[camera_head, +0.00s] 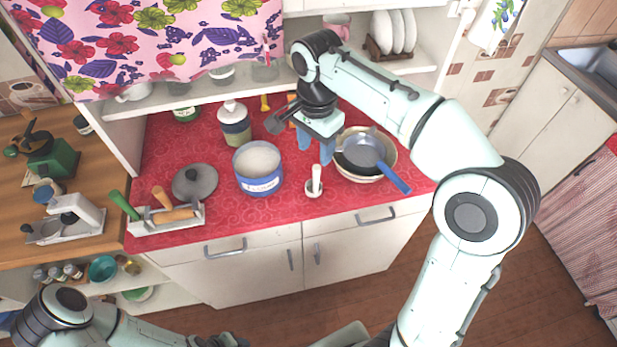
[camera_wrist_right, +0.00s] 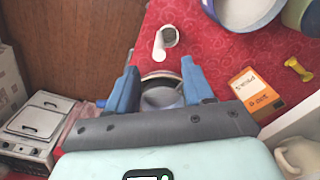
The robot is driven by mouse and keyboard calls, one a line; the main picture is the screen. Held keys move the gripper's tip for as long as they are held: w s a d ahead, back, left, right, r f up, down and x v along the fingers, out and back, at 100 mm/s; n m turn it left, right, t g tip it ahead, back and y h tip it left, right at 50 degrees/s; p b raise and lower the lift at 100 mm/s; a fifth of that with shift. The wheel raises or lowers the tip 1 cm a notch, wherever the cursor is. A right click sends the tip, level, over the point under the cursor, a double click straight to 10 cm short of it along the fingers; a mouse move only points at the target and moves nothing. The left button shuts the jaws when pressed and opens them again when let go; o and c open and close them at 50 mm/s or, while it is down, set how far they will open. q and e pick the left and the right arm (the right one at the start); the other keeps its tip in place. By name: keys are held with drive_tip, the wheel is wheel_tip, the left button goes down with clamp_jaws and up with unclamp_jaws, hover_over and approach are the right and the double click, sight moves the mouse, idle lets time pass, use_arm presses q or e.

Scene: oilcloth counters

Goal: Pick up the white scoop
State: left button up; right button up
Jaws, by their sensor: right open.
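My right gripper (camera_head: 317,150) has blue fingers, is open, and hangs above the counter behind the scoop, beside the pans. In the right wrist view the open fingers (camera_wrist_right: 159,74) have nothing gripped between them; a pan shows below. My left arm is at the lower left of the head view; its fingers cannot be seen.
A blue-and-white pot (camera_head: 260,183) stands left of the scoop. Stacked pans (camera_head: 385,172) with a blue handle stand right. An orange box (camera_wrist_right: 257,93) lies behind.

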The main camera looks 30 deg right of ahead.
sight(316, 169)
drive_tip(key=f, duration=0.4)
drive_tip(key=f+b, duration=0.1)
drive_tip(key=f, duration=0.1)
drive_tip(key=shift+s+d+f, duration=0.1)
drive_tip(key=shift+s+f, duration=0.15)
drive_tip(key=shift+s, duration=0.1)
drive_tip(key=shift+w+f, duration=0.15)
drive_tip(key=shift+f, duration=0.3)
wheel_tip(316, 169, down, 5)
drive_tip(key=shift+w+d+r, duration=0.1)
drive_tip(key=shift+w, duration=0.05)
use_arm(q)
drive_tip(key=shift+s+f, duration=1.05)
drive_tip(key=shift+s, duration=0.15)
use_arm(e)
clamp_jaws()
